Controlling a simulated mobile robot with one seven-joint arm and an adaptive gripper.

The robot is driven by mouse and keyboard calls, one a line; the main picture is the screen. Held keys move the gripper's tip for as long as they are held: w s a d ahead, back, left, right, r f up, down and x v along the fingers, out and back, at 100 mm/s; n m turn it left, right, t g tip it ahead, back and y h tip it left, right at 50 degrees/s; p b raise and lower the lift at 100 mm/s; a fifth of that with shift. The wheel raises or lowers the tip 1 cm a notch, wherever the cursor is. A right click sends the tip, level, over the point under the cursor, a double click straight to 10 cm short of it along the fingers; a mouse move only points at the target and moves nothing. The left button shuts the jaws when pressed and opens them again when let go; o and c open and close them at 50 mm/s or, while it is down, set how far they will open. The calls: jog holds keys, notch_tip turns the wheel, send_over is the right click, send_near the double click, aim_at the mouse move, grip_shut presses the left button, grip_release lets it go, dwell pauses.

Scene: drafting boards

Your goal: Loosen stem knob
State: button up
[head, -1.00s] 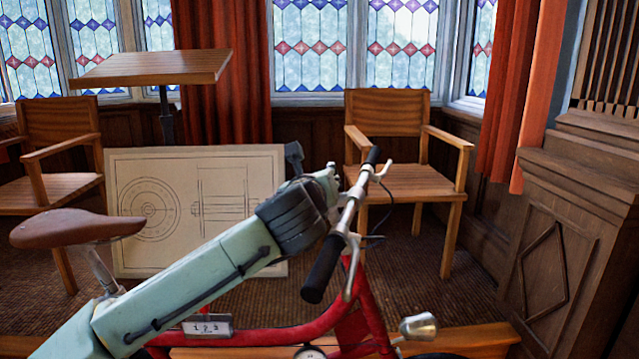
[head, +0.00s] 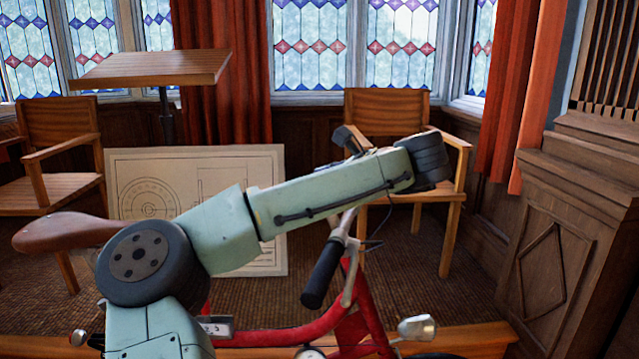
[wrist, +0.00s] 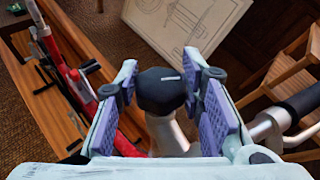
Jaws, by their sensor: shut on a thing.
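The stem knob (wrist: 161,90) is a black faceted knob with a small white mark, atop a silver stem (wrist: 170,135) in the wrist view. My gripper (wrist: 162,82) has its purple-padded fingers on either side of the knob and is shut on it. The knob belongs to a red bicycle (head: 300,334); its black left grip (head: 322,275) shows in the head view. There my arm crosses in front of the handlebar and hides the knob and my fingers.
The brown saddle (head: 62,232) is at the left. A drawing board (head: 130,165) leans behind the bicycle, with a wooden chair (head: 386,112) to its right. A tilted table (head: 150,68) stands at the back left. A panelled wooden cabinet (head: 570,240) is at the right.

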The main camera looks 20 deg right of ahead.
jog(key=shift+n+g+y, duration=0.9)
jog(key=shift+y, duration=0.1)
jog(key=o, duration=1.2)
jog(key=shift+f, duration=0.1)
